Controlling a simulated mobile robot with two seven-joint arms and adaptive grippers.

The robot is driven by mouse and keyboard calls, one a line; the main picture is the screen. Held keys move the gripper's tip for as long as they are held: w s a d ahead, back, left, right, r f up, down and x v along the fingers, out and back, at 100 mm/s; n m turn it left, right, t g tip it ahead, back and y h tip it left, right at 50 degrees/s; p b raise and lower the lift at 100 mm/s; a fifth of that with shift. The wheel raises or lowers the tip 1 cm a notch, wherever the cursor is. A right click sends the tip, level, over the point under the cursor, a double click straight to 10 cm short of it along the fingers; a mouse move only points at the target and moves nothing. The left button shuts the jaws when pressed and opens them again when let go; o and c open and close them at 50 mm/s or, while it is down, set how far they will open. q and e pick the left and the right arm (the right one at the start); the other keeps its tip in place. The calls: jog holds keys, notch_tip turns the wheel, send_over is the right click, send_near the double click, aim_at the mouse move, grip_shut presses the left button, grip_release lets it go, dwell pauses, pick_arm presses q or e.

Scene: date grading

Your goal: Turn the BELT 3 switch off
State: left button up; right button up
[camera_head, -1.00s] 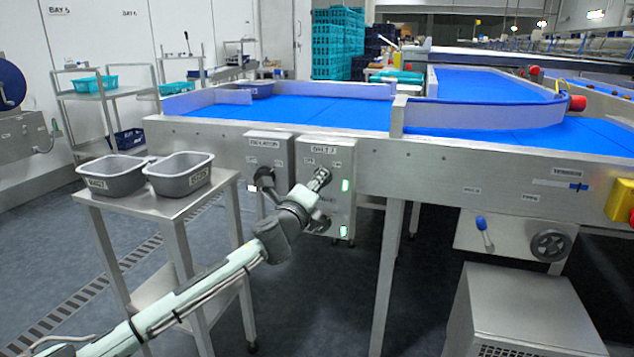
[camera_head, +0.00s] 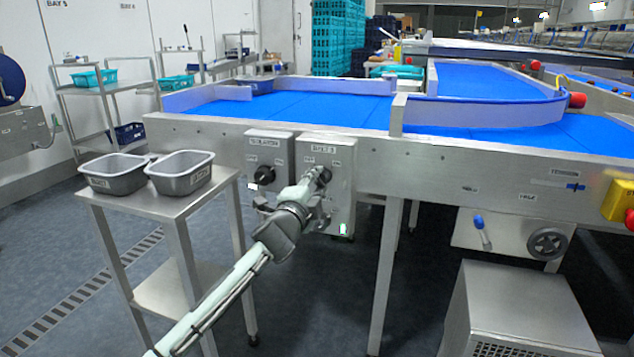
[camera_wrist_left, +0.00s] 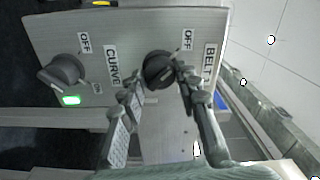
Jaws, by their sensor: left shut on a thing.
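The BELT 3 switch is a black rotary knob (camera_wrist_left: 158,68) on the grey box (camera_head: 341,160) below the conveyor's side wall. In the left wrist view an OFF label (camera_wrist_left: 187,40) stands at the top beside it. My left gripper (camera_head: 322,178) reaches the box from the front. In the left wrist view its two fingers (camera_wrist_left: 157,84) are closed about the knob. No green light shows beside this switch. My right gripper is not in view.
The CURVE knob (camera_wrist_left: 62,72) sits on the same box with its green lamp (camera_wrist_left: 71,100) lit. The ISOLATOR box (camera_head: 268,150) is just left. A steel stand (camera_head: 160,205) with two grey tubs (camera_head: 180,175) stands to the left of my arm.

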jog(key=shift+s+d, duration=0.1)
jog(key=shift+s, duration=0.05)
pick_arm(q)
jog(key=o, duration=1.2)
jog(key=shift+c, duration=0.2)
jog(key=v, duration=1.2)
